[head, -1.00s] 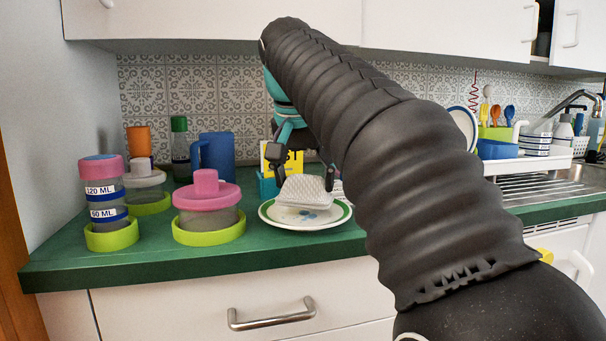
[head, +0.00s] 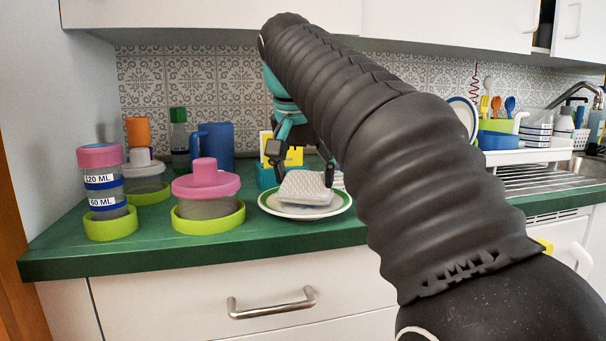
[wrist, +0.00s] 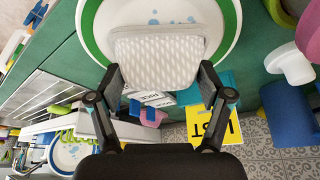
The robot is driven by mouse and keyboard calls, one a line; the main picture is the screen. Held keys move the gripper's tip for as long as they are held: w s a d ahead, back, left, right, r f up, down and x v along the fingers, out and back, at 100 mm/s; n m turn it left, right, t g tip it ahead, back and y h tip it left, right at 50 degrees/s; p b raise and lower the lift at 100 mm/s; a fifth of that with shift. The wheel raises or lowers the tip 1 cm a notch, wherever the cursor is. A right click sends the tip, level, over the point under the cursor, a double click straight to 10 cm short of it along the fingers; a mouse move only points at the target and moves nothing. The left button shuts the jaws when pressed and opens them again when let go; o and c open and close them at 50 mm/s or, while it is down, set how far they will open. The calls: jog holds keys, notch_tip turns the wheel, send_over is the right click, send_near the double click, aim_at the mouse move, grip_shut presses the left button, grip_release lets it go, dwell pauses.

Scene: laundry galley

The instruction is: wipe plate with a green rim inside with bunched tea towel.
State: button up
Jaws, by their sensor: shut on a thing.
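The plate with a green rim (head: 267,207) lies on the green counter, left of my arm. It also shows at the top of the wrist view (wrist: 230,52), with blue marks on its white inside. The bunched tea towel (head: 305,187) is a pale, textured pad over the plate's inside. In the wrist view the towel (wrist: 156,58) sits between my fingertips. My gripper (wrist: 157,80) is shut on the towel and holds it at or just above the plate. Whether the towel touches the plate's surface cannot be told.
Pink-lidded containers (head: 206,182) stand on the counter left of the plate, with a stacked labelled jar (head: 103,195) farther left. A blue jug (head: 217,147) and a yellow card (head: 294,157) are behind. A dish rack and sink (head: 545,175) are at the right.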

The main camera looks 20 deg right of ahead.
jog(key=shift+f+b, duration=0.35)
jog(key=shift+f, duration=0.1)
jog(key=shift+s+a+r, duration=0.1)
jog(key=shift+s+a, duration=0.1)
jog(key=shift+s, duration=0.2)
jog(key=shift+w, duration=0.1)
jog(key=shift+w+d+f+p, duration=0.2)
jog(key=shift+w+d+p, duration=0.3)
jog(key=shift+w, duration=0.2)
jog(key=shift+a, duration=0.1)
jog(key=shift+s, duration=0.15)
